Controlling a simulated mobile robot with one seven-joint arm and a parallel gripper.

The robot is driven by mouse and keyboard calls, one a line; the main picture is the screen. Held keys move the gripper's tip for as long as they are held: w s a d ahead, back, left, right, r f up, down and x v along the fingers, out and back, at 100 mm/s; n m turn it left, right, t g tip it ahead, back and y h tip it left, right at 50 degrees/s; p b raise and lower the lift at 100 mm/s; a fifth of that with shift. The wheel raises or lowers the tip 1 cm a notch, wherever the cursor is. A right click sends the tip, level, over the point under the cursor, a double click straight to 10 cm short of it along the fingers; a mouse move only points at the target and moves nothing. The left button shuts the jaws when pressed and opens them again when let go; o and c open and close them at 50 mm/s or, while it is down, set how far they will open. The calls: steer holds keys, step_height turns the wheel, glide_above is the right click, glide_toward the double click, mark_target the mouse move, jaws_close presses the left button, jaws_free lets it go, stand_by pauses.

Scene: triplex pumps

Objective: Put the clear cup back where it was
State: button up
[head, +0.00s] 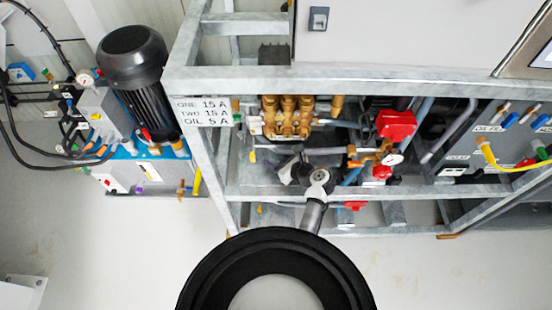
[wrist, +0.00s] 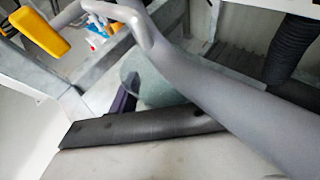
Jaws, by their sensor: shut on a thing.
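The clear cup (wrist: 146,70) shows in the wrist view as a pale greenish, see-through shape, partly hidden behind a thick grey pipe. My gripper (wrist: 124,98) is dark, at the cup's near left side, and is shut on it; the contact itself is mostly hidden. In the head view my arm reaches into the metal frame, and my gripper (head: 294,168) is small and dark below the brass pump. I cannot make out the cup clearly in the head view.
The grey pipe (wrist: 215,95) crosses close in front of the wrist camera. Galvanized frame bars (head: 400,86) surround the arm above and below. A brass pump (head: 288,115) and red valve part (head: 396,124) are close by. A yellow handle (wrist: 38,32) is at upper left.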

steer(key=shift+f, duration=0.3)
steer(key=shift+f, duration=0.1)
steer(key=o, duration=1)
steer(key=v, duration=1.2)
steer(key=shift+b, duration=0.35)
